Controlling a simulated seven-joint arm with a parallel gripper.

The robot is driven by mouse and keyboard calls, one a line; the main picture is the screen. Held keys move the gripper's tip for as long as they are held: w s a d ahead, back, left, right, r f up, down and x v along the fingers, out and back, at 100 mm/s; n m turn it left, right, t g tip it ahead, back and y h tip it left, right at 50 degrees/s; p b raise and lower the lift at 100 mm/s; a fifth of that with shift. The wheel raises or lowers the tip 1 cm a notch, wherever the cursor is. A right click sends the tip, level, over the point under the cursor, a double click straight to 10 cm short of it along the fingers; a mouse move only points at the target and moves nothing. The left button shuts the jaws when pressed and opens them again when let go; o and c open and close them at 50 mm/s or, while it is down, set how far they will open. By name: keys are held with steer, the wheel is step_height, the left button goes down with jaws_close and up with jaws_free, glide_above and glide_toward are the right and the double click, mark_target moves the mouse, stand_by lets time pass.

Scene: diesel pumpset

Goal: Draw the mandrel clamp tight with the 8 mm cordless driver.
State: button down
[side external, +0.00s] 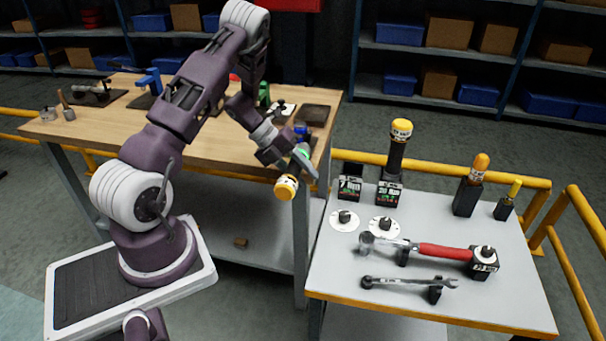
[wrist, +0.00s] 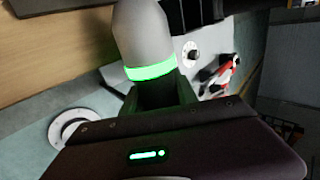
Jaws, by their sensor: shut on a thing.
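My gripper (side external: 301,163) is in the air by the bench's right front corner. It is shut on a cordless driver (side external: 287,187) with a yellow end, which hangs tilted down and left. In the wrist view the held driver shows as a pale grey body (wrist: 143,35) with a glowing green ring, between the dark jaws (wrist: 165,96). I cannot read a size on it. I cannot pick out the mandrel clamp for certain; my arm hides part of the bench (side external: 225,150).
The grey side table (side external: 450,212) holds another yellow-capped driver (side external: 397,145) upright in a labelled holder, an empty-looking labelled holder (side external: 351,187), a red-handled wrench (side external: 445,251), a spanner (side external: 405,284) and two white discs. A yellow rail (side external: 430,172) runs behind it.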

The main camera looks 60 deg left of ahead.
steer(key=shift+w+a, duration=0.5)
stand_by(2.0)
steer(key=shift+d, duration=0.1)
stand_by(1.6)
steer(key=s+d, duration=0.3)
steer(key=shift+s+d, duration=0.35)
steer(key=shift+s, duration=0.05)
